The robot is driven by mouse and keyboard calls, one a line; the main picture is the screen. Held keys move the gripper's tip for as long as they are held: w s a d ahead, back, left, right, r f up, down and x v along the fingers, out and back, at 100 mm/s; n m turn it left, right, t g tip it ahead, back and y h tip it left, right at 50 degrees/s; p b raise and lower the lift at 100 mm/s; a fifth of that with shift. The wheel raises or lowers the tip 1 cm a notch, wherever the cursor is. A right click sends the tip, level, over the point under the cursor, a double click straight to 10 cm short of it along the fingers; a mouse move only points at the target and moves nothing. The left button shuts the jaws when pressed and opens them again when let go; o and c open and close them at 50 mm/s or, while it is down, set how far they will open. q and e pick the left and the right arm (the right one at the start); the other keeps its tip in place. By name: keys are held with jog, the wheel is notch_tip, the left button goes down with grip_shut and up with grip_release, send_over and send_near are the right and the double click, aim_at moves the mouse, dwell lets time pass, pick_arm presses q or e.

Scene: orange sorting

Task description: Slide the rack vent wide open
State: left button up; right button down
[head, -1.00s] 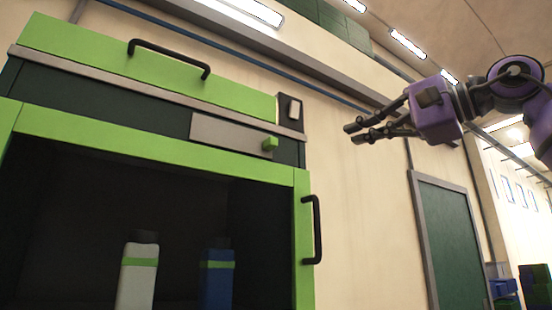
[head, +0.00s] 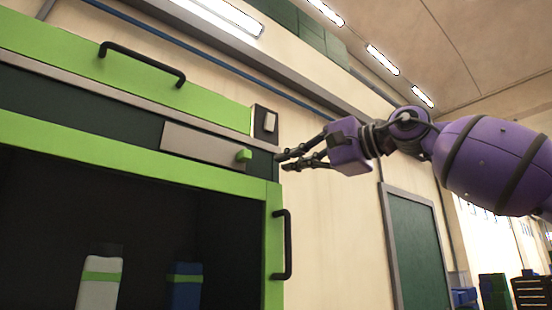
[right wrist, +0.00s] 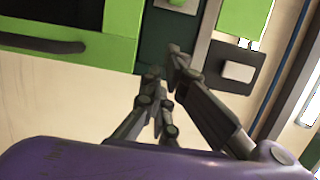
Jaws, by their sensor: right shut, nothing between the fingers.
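The rack vent shows in the head view as a grey plate (head: 200,145) on the dark green band of the rack, with a small green knob (head: 243,155) at its right end. My right gripper (head: 282,161) comes in from the right with its fingers together and empty. Its tips are just right of the knob, near the rack's right edge, and look apart from it. In the right wrist view, the fingertips (right wrist: 166,62) point toward the rack's dark band, with part of the grey plate (right wrist: 178,6) at the top edge. My left gripper is out of view.
A switch box (head: 265,123) sits just above and right of the knob. Black handles are on the green upper panel (head: 143,62) and the right frame (head: 281,245). A white bottle (head: 100,285) and a blue one (head: 184,287) stand inside the rack.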

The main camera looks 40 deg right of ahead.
jog(key=a, duration=0.3)
jog(key=shift+w+a+p, duration=0.1)
jog(key=shift+w+p, duration=0.25)
jog(key=shift+w, duration=0.05)
jog(key=shift+s+a, duration=0.15)
jog(key=shift+a, duration=0.45)
jog(key=shift+f, duration=0.1)
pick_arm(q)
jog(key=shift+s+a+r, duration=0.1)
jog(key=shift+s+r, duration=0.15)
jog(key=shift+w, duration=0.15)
